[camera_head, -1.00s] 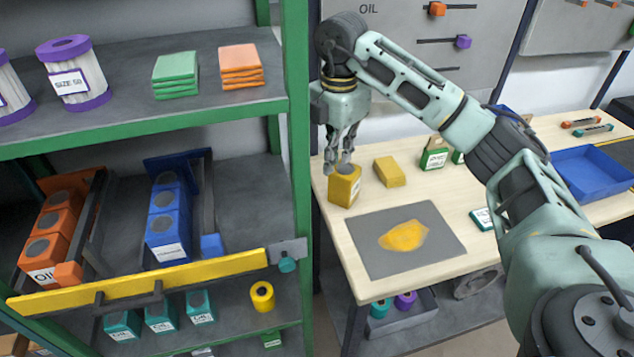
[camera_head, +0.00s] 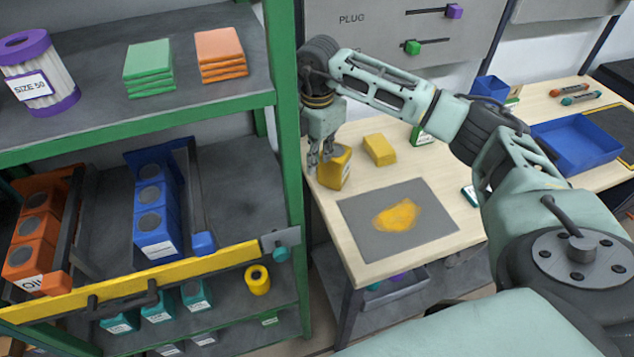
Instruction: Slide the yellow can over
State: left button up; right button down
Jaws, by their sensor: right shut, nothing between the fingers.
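The yellow can (camera_head: 334,171) is a squarish yellow container with a dark round top and a white label. It stands on the wooden table, near its left edge, and looks slightly tilted. My right gripper (camera_head: 319,164) points down at the can's upper left side, with its fingers shut and nothing held. The fingers overlap the can in the picture; whether they touch it I cannot tell. My left gripper is not in view.
A grey mat (camera_head: 431,232) with a yellow spill (camera_head: 397,215) lies right of the can. A yellow sponge-like block (camera_head: 379,149) sits behind it. The green shelf post (camera_head: 283,110) stands close to my gripper's left. A blue tray (camera_head: 577,146) is farther right.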

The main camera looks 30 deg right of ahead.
aim_at(329, 187)
notch_tip(329, 187, down, 10)
jog(key=shift+f+p, duration=0.25)
jog(key=shift+p, duration=0.75)
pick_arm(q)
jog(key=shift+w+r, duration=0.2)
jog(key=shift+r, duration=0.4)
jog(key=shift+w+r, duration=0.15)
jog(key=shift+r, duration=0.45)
pick_arm(e)
jog(key=d+b, duration=0.1)
jog(key=w+d+b, duration=0.1)
jog(key=d, duration=0.1)
jog(key=shift+d+f, duration=0.1)
jog(key=shift+d, duration=0.15)
jog(key=shift+w+d, duration=0.1)
jog(key=shift+d, duration=0.4)
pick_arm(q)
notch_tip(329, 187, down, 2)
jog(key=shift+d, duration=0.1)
